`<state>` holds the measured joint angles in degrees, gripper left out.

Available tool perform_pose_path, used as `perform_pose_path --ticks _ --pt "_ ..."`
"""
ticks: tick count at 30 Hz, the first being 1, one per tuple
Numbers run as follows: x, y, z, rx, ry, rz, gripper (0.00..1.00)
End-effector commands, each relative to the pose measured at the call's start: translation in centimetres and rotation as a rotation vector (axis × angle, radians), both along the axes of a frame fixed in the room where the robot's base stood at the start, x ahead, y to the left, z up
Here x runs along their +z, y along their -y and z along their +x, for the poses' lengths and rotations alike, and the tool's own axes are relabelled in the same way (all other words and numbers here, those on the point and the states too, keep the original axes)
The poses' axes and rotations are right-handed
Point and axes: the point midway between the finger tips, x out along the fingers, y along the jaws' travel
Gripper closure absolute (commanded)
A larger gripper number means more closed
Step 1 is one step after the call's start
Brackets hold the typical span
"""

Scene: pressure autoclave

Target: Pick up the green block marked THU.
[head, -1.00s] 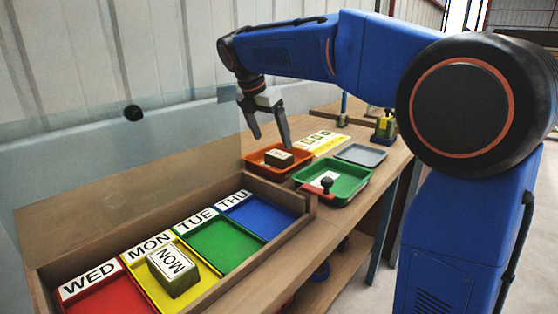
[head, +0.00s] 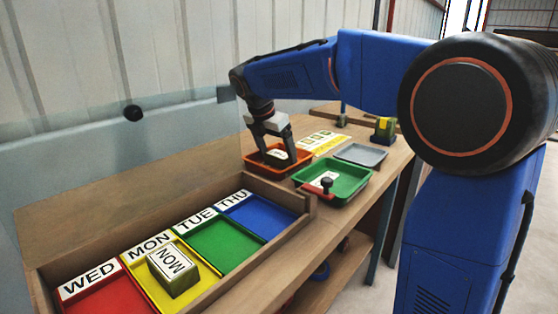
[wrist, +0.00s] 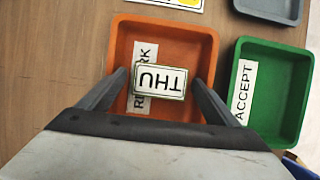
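The block marked THU (wrist: 160,81) lies in the orange tray labelled REWORK (wrist: 202,42), its white label facing up and greenish edges showing. In the head view the block (head: 278,154) is partly hidden by my fingers. My gripper (wrist: 160,85) is open above the orange tray, with one finger on each side of the block. Gaps show between the fingers and the block in the wrist view. In the head view my gripper (head: 275,158) reaches down to the tray.
The blue, green and red compartments look empty.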

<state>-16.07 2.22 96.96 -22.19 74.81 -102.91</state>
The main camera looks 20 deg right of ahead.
Motion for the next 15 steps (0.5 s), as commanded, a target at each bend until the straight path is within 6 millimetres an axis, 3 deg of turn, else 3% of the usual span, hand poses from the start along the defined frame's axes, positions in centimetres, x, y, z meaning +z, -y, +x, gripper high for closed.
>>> perform_pose_path --ticks 1,6,15 --pt "0.01 -0.01 0.01 0.000 0.000 0.000 0.25" --pt "0.01 -0.02 0.00 0.000 0.000 0.000 0.61" --pt "0.29 -0.03 0.02 0.000 0.001 0.001 0.61"
